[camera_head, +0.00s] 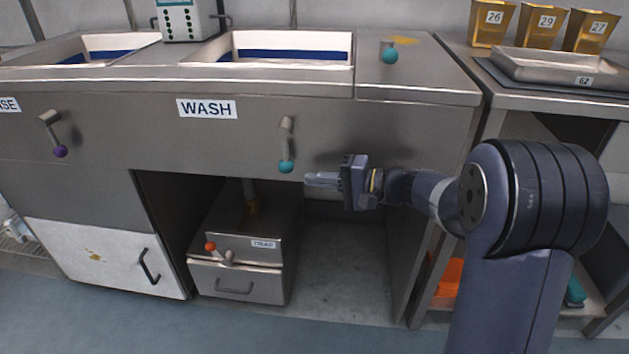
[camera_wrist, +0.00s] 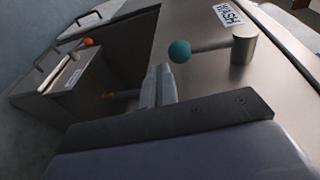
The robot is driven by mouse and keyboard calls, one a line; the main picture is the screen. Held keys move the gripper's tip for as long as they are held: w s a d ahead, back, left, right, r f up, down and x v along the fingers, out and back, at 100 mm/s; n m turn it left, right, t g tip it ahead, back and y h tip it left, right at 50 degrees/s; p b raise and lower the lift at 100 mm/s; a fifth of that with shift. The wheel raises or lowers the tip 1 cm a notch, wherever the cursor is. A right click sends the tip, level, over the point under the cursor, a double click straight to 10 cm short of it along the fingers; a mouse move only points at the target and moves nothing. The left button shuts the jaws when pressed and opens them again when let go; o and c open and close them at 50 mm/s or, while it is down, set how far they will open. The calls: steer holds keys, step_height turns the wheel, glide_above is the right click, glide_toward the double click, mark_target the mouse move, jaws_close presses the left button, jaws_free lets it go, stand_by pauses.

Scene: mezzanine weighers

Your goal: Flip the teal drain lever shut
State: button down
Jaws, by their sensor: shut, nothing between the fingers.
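The teal drain lever (camera_head: 286,148) sits on the steel front panel below the WASH label (camera_head: 207,109). Its arm hangs downward from a round pivot, with the teal ball at the bottom. In the wrist view the teal ball (camera_wrist: 180,51) is just beyond my fingertips, with the pivot post near the WASH label. My gripper (camera_head: 310,180) is shut and empty, to the right of the ball and slightly below it. The fingers also show in the wrist view (camera_wrist: 158,75); they look apart from the ball, though the exact gap is hard to judge.
A purple-ball lever (camera_head: 60,150) hangs at the left. Another teal knob (camera_head: 390,56) is on the countertop. Under the sink stands a TRAP box (camera_head: 240,270) with an orange-ball lever (camera_head: 211,246). The space below the panel, right of the box, is open. A tray (camera_head: 560,66) rests at the right.

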steer(key=s+d+f+p, duration=0.2)
steer(key=d, duration=0.8)
steer(key=shift+s+d+p, duration=0.15)
steer(key=shift+d+p, duration=0.25)
